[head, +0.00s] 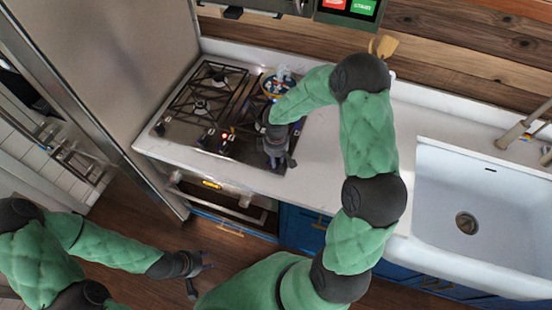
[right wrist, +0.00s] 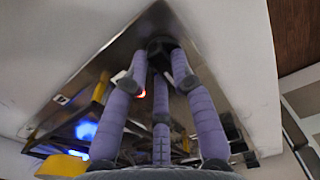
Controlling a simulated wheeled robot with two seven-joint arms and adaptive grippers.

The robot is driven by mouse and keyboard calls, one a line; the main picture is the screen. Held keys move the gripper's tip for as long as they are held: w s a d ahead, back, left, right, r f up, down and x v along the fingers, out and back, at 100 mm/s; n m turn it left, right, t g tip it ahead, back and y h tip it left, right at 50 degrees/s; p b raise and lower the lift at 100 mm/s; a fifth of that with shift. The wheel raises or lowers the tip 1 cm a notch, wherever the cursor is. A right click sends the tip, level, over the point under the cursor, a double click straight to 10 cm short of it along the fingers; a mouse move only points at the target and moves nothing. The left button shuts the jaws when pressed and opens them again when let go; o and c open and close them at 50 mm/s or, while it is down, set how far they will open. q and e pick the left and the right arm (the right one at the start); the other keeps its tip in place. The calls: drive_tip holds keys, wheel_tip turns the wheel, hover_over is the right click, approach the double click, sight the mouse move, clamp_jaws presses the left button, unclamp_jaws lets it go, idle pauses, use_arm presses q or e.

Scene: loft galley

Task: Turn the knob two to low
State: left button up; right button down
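The cooktop (head: 185,132) has small control knobs along its front edge, and a red light glows among them. I cannot tell by any label which is knob two. My right gripper (head: 277,160) points down over the cooktop's front right corner. In the right wrist view its purple fingers (right wrist: 160,75) are spread apart around a dark round knob (right wrist: 160,44); whether they touch it is unclear. The knob's setting cannot be read. A paler knob (right wrist: 126,82) is beside the left finger. My left gripper (head: 197,273) is open and empty, low in front of the counter.
A patterned pot (head: 272,87) stands on the back right burner, and blue flame glows in the right wrist view (right wrist: 86,129). A tall fridge (head: 110,70) borders the cooktop on the left. White counter (head: 318,150) and a sink (head: 480,215) lie to the right.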

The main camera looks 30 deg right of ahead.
drive_tip(key=m+b, duration=0.4)
drive_tip(key=shift+f, duration=0.2)
drive_tip(key=m+b, duration=0.2)
drive_tip(key=m, duration=0.1)
drive_tip(key=shift+s, duration=0.15)
drive_tip(key=shift+r+m+b, duration=0.15)
drive_tip(key=shift+m+b, duration=0.8)
drive_tip(key=shift+m, duration=0.45)
drive_tip(key=c, duration=1)
unclamp_jaws()
drive_tip(key=shift+c, duration=0.2)
